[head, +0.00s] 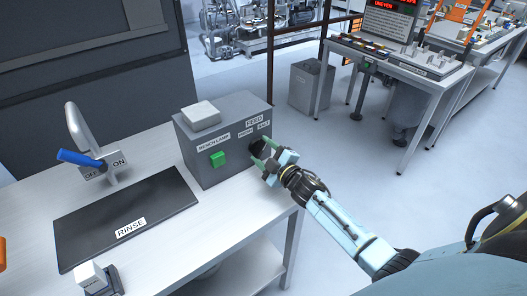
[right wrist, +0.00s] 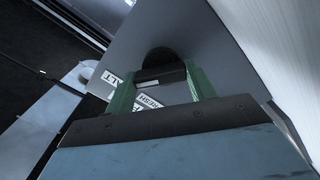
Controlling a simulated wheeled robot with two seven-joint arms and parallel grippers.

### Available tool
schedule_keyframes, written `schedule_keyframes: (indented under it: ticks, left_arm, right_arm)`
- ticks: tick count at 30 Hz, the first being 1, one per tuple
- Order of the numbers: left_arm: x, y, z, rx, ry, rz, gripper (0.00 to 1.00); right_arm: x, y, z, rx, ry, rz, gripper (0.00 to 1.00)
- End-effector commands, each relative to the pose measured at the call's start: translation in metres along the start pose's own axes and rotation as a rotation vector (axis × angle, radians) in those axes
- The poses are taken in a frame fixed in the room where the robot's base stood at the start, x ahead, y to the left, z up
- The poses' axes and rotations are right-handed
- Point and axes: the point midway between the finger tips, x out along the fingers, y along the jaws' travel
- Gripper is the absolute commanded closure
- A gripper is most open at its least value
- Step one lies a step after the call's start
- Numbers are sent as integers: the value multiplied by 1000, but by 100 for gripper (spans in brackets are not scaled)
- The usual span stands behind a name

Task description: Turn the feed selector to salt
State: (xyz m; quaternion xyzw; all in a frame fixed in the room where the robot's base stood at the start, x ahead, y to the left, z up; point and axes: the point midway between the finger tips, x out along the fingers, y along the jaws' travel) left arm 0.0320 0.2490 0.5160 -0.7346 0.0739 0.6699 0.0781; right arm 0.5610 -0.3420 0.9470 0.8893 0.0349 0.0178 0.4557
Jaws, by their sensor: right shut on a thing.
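The grey control box (head: 208,171) stands on the white table in the head view. Its front has a FEED label (head: 254,120) with two smaller labels below it, one reading SALT. Under these is the dark feed selector knob (head: 256,146), partly hidden by my right gripper (head: 264,154). In the right wrist view, the green fingers of my right gripper (right wrist: 160,90) are on either side of the black knob (right wrist: 161,67) and shut on it. Which label the knob points to cannot be told. My left gripper is not in view.
A green button (head: 218,159) under a BENCH LAMP label is on the same box, with a white block (head: 201,115) on top. A black RINSE mat (head: 84,237) and a tap with a blue lever (head: 80,158) are at the left.

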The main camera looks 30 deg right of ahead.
Motion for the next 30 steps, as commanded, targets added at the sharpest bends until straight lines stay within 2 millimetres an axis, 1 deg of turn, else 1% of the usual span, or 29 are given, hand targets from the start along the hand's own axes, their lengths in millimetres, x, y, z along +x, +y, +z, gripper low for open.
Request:
schedule_keyframes:
  ticks: [7, 8, 12, 20, 23, 26, 29, 30]
  left_arm:
    - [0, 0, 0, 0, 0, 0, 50]
    - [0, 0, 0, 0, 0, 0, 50]
    - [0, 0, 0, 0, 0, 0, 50]
    - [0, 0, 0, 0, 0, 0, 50]
    - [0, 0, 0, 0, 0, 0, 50]
    - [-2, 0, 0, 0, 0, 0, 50]
    - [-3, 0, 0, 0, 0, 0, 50]
    - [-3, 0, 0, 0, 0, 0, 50]
  right_arm:
    - [0, 0, 0, 8, 0, 1, 68]
    - [0, 0, 0, 8, 0, 1, 42]
    - [0, 0, 0, 6, 0, 0, 24]
    - [0, 0, 0, 3, 0, 0, 24]
    - [-4, -1, 0, 3, -1, -1, 24]
    - [-15, -1, 1, 3, -2, -1, 24]
    - [-32, 0, 0, 2, -1, -2, 24]
    - [-40, -1, 1, 2, -2, -3, 24]
